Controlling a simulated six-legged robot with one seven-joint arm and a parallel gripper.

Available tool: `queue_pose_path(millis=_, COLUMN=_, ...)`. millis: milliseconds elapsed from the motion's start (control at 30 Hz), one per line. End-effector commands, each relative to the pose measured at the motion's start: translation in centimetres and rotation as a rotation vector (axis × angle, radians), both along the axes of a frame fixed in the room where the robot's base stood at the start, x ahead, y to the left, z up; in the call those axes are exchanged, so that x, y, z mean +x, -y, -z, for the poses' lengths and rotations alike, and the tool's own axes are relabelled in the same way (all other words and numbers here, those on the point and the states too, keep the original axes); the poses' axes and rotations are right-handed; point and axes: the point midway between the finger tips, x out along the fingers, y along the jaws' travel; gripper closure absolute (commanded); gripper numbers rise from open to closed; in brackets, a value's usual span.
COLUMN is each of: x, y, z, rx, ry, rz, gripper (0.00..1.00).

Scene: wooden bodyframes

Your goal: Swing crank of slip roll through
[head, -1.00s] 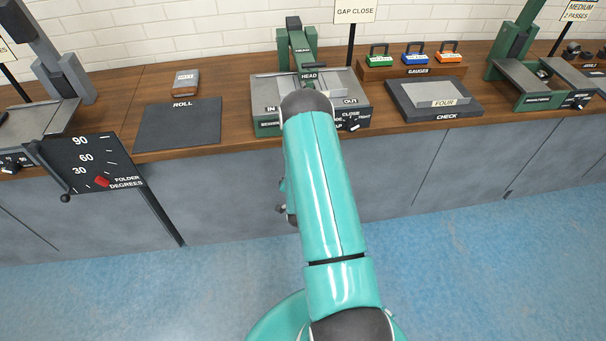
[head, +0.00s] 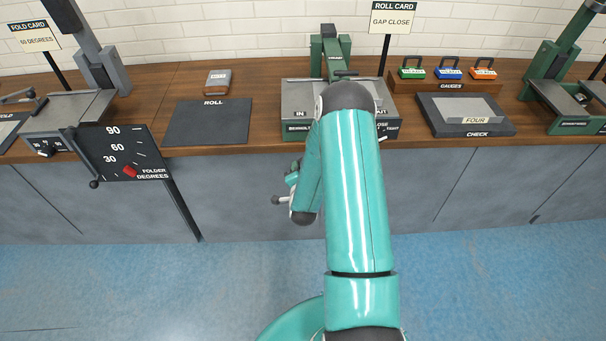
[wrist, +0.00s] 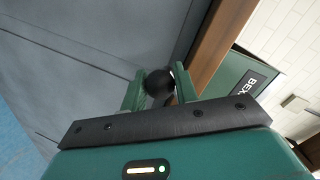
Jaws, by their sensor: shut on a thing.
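The slip roll (head: 297,98), a green and grey machine marked IN at its left, stands on the bench at the centre of the head view, partly hidden behind my arm. Its green side with a black label (wrist: 238,82) shows at the right of the wrist view. My gripper (wrist: 158,88) is shut on a black ball knob (wrist: 159,82), which sits between its two green fingers. The knob appears to be the crank's handle; the rest of the crank is hidden. In the head view my wrist hangs in front of the bench front, below the slip roll's left side.
A dark ROLL mat (head: 207,124) lies left of the slip roll. A folder degree plate (head: 120,150) with a lever sticks out at the left. A CHECK block (head: 470,118) and coloured gauges (head: 447,72) stand right. A GAP CLOSE card (head: 393,19) stands behind. The blue floor (head: 150,285) is clear.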

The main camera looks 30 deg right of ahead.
Motion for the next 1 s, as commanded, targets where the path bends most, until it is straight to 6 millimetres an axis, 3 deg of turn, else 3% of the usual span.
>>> queue_pose_path(millis=733, x=0.39, y=-0.83, z=-0.95, rx=0.051, ry=0.033, rz=-0.003, gripper=1.00)
queue_pose_path(millis=767, x=0.40, y=-0.84, z=-0.96, rx=0.050, ry=0.033, rz=-0.004, gripper=0.69)
queue_pose_path(millis=800, x=0.41, y=-0.85, z=-0.96, rx=0.050, ry=0.033, rz=-0.004, gripper=0.61)
queue_pose_path(millis=867, x=0.41, y=-0.81, z=-0.96, rx=0.050, ry=0.033, rz=-0.004, gripper=0.51)
queue_pose_path(millis=1000, x=0.39, y=-0.72, z=-0.91, rx=0.049, ry=0.031, rz=-0.002, gripper=0.51)
